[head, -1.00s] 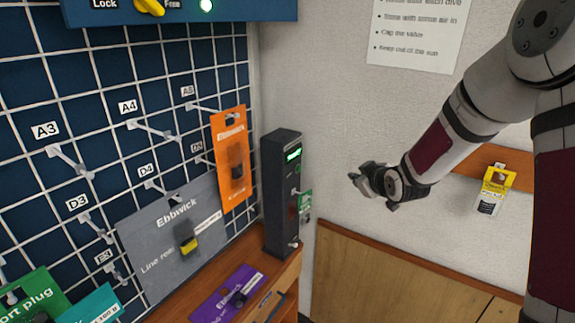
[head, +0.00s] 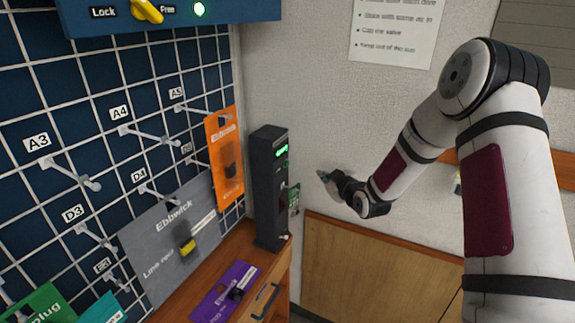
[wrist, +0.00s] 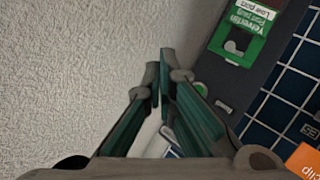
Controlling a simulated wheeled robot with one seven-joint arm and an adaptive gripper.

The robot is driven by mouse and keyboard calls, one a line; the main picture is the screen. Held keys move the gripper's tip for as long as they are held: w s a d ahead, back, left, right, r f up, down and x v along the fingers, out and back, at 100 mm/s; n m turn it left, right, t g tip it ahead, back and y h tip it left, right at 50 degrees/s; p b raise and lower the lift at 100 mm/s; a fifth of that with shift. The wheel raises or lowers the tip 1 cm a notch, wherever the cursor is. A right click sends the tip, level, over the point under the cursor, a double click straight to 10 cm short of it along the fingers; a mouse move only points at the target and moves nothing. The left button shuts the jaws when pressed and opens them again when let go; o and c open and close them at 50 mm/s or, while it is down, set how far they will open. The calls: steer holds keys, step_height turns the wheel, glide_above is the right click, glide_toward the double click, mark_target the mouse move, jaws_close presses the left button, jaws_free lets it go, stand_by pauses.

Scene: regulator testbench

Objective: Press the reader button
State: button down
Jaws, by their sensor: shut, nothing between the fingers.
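The reader appears to be the dark grey upright post (head: 268,190) with a lit green display, standing on the wooden shelf in the head view. A green card (head: 294,197) hangs at its right side. A small pale knob (head: 288,237) shows low on its right side; I cannot tell whether this is the button. My gripper (head: 323,176) is shut and empty, to the right of the post and apart from it. In the wrist view the closed fingertips (wrist: 162,72) are in front of the pale wall, left of the post (wrist: 215,75) and the green card (wrist: 242,35).
A grid board (head: 85,130) with hooks, a grey card (head: 165,240) and an orange card (head: 226,160) lies left of the post. A purple card (head: 222,290) lies on the shelf (head: 240,243). The wall area between post and arm is free.

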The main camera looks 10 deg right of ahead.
steer(key=shift+w+a+b, duration=0.5)
steer(key=shift+w+a, duration=0.35)
steer(key=shift+a, duration=0.3)
steer(key=shift+w+a+b, duration=0.45)
steer(key=shift+w+a, duration=0.35)
steer(key=shift+a, duration=0.4)
steer(key=shift+w+a+b, duration=0.5)
steer(key=shift+w+a, duration=0.35)
steer(key=shift+a, duration=0.3)
steer(key=shift+w+a, duration=0.25)
steer(key=shift+a, duration=0.1)
steer(key=shift+w+a+b, duration=0.3)
steer(key=shift+a, duration=0.1)
steer(key=shift+d, duration=0.1)
steer(key=shift+s+d+p, duration=0.3)
steer(key=shift+s+d, duration=0.25)
steer(key=shift+d, duration=0.1)
steer(key=shift+s+d+p, duration=0.45)
steer(key=shift+s+d, duration=0.3)
steer(key=shift+d, duration=0.25)
steer(key=shift+s+d+p, duration=0.45)
steer(key=shift+s+d, duration=0.3)
steer(key=shift+d, duration=0.25)
